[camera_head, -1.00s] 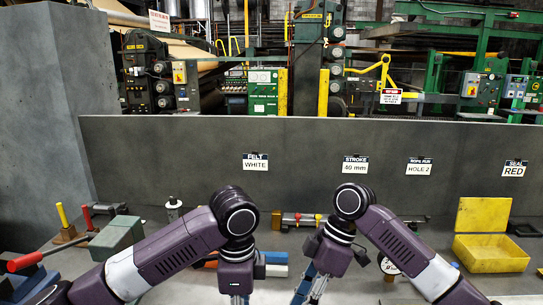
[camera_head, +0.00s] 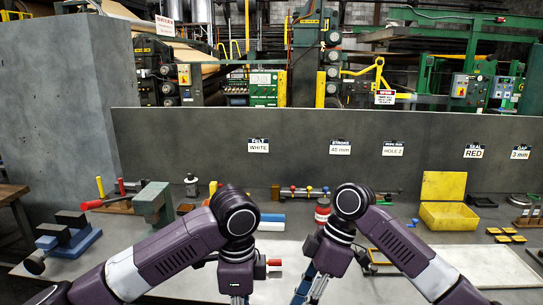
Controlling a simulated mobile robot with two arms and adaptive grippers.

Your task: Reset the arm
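My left arm (camera_head: 178,250) comes in from the lower left, bent at a dark elbow joint, and its wrist points down. My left gripper (camera_head: 239,299) is at the bottom edge, largely cut off, so its fingers do not show. My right arm (camera_head: 398,243) comes in from the lower right, bent the same way. My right gripper (camera_head: 303,294) hangs above the bench beside the left one, with blue and metal parts showing, and is also cut off. I see nothing held in either gripper, but the fingertips are hidden.
The grey bench (camera_head: 110,244) carries a green vise (camera_head: 153,203), a blue-based tool (camera_head: 68,240) at left, and a yellow open box (camera_head: 448,215) at right. A red-and-white cylinder (camera_head: 322,212) stands behind my wrists. A grey panel (camera_head: 300,165) with label cards closes the back.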

